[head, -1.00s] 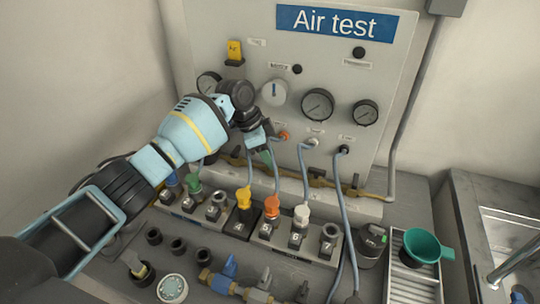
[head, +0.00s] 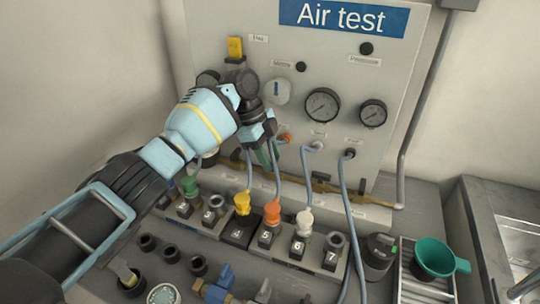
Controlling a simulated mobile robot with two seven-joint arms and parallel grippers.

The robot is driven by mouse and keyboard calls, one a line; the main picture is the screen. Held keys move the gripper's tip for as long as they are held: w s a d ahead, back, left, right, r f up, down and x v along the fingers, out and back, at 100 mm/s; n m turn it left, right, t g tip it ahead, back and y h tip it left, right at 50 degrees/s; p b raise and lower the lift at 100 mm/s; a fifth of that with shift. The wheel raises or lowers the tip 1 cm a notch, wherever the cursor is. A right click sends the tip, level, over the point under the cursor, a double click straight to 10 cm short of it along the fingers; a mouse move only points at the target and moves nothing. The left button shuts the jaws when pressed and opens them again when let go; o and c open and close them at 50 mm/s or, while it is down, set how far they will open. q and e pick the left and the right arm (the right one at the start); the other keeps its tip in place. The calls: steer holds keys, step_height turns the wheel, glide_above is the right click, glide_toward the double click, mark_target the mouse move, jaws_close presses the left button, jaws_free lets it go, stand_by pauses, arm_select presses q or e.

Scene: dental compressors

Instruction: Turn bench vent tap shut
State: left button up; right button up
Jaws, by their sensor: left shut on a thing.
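My left gripper (head: 264,145) reaches in from the left, in front of the lower part of the grey Air test panel. It is shut on a small green piece (head: 264,156), which shows just below the fingers and is mostly hidden by them. The green piece sits by the brass pipe (head: 325,187) along the panel's foot; I cannot tell if it is the vent tap's handle. A tap with a blue handle (head: 222,277) stands on the bench at the front. My right gripper is not in view.
Pale blue hoses (head: 347,205) hang from the panel close to my gripper. A numbered row of sockets (head: 333,258) with coloured plugs stands in front. A green funnel (head: 434,257) is at the right. Gauges (head: 322,104) and a white knob (head: 277,91) are above.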

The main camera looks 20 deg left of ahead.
arm_select(q)
steer(key=shift+f, duration=0.15)
steer(key=o, duration=1)
steer(key=shift+v, duration=3.95)
